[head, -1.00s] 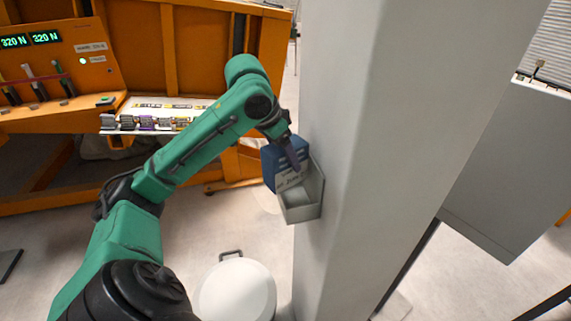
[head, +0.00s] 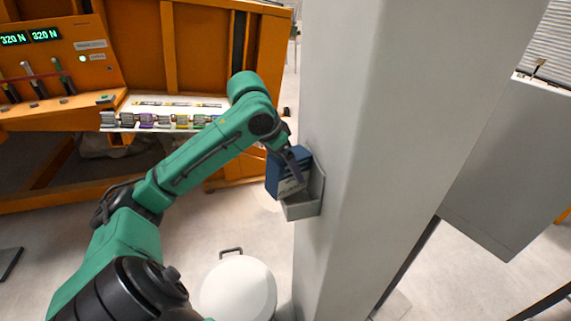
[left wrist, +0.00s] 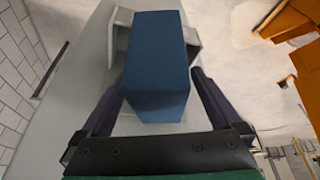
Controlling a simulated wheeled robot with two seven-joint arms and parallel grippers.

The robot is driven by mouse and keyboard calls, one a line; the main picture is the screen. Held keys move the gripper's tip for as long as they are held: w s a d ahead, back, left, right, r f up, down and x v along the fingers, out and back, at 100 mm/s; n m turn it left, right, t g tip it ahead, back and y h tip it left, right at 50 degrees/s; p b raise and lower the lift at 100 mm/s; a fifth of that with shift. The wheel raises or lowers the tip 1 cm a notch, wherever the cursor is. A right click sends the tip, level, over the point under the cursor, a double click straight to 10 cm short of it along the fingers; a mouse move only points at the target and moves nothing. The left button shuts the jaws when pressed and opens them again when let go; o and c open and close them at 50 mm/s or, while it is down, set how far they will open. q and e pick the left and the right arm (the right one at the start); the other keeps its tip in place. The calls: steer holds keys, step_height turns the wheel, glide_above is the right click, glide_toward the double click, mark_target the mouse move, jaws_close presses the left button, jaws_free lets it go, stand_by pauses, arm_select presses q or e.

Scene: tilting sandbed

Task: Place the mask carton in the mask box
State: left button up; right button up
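The mask box (head: 303,210) is an open grey holder fixed to the side of the pillar. The carton stands over the box's opening, with its lower end at about rim height; I cannot tell how deep it sits. In the left wrist view, the carton (left wrist: 158,60) lies between both fingers (left wrist: 158,82), and the box (left wrist: 122,38) shows behind it. My right gripper is not in view.
The broad grey pillar (head: 385,120) rises right beside the box. An orange sandbed frame (head: 210,55) with a shelf of small items (head: 150,120) stands behind my arm. A white lidded bin (head: 238,290) is on the floor below. A grey cabinet (head: 510,170) is at the right.

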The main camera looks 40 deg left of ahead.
arm_select(q)
steer(key=shift+r, duration=0.2)
steer(key=shift+r+p, duration=0.5)
steer(key=shift+r, duration=0.15)
steer(key=b+v, duration=0.1)
steer(key=v, duration=0.2)
steer(key=shift+s+a+r, duration=0.1)
steer(key=shift+r, duration=0.05)
steer(key=v, duration=0.8)
steer(key=shift+s, duration=0.1)
